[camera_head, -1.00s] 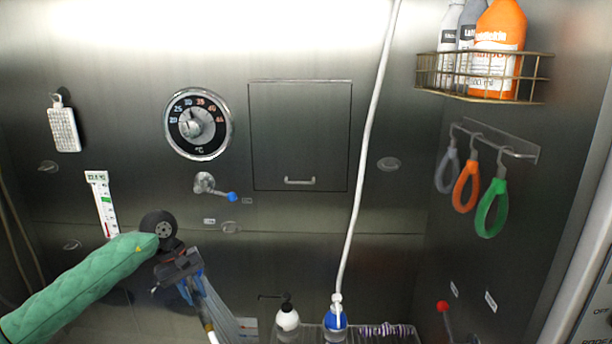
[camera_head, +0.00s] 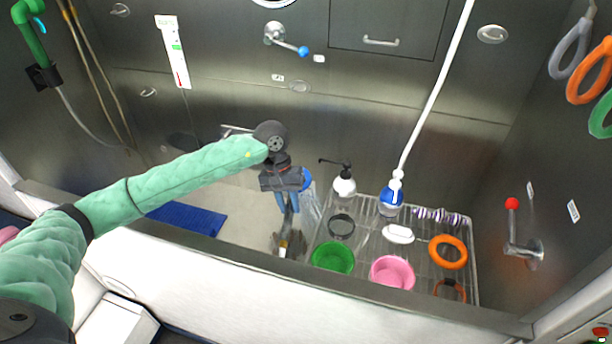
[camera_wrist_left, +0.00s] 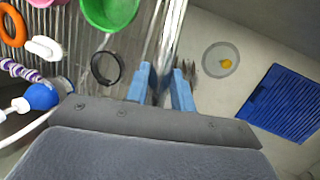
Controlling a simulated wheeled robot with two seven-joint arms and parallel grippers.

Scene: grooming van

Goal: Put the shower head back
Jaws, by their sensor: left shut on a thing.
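A green shower head (camera_head: 31,20) sits at the upper left in a black wall holder (camera_head: 44,77), with a grey hose running down from it. My left gripper (camera_head: 287,205) is well to its right and apart from it, pointing down over the tub. Its blue fingers are shut on a slim greyish piece (camera_head: 288,222), blurred and partly hidden; I cannot tell what it is. The left wrist view shows the fingers (camera_wrist_left: 163,88) close together around it. My right gripper is not in view.
A wire rack (camera_head: 372,240) holds a green bowl (camera_head: 332,257), a pink bowl (camera_head: 392,271), an orange ring and bottles. A blue mat (camera_head: 188,219) lies on the tub floor. The tub's front wall is near my arm.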

